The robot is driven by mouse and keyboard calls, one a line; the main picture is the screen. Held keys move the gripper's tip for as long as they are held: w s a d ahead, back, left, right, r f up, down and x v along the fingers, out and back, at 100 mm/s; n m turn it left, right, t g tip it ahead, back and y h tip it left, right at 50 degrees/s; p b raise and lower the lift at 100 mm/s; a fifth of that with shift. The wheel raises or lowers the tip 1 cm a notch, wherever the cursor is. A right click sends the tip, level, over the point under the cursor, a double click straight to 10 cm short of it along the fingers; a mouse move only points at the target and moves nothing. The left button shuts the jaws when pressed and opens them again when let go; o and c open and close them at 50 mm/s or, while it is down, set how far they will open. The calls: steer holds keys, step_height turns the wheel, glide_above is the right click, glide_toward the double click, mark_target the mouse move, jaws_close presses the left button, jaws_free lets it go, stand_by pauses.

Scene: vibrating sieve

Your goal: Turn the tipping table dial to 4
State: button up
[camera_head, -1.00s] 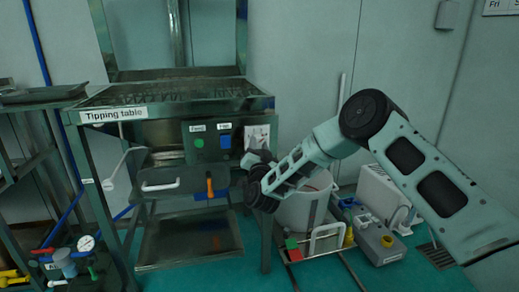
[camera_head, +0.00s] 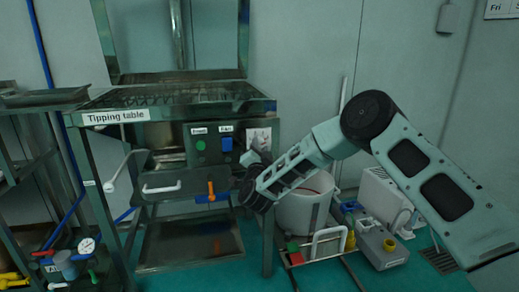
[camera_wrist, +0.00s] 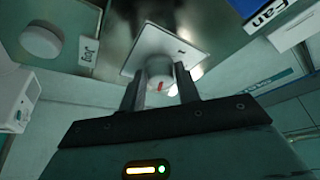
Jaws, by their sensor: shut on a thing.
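The tipping table (camera_head: 180,110) stands at the left with its name label on the front rail. Its control panel (camera_head: 204,158) carries a green button, a blue switch and a white dial plate (camera_head: 261,137). In the wrist view the dial (camera_wrist: 160,70) is a round grey knob with a red mark, in front of its white plate (camera_wrist: 150,48). My gripper (camera_wrist: 161,92) has its two fingers on either side of the knob and is shut on it. In the head view my wrist hides the knob and fingertips. The dial's numbers cannot be read.
An orange-handled valve (camera_head: 211,191) and a white-handled drawer (camera_head: 160,188) sit below the panel. A white bucket (camera_head: 303,208) and a grey device (camera_head: 382,245) stand on the floor to the right. In the wrist view the blue Fan switch (camera_wrist: 292,30) is close at the upper right.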

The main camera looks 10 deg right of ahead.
steer(key=o, duration=1)
steer(key=shift+s, duration=0.1)
steer(key=v, duration=1.7)
steer(key=shift+s+d+f, duration=0.1)
steer(key=shift+f, duration=0.05)
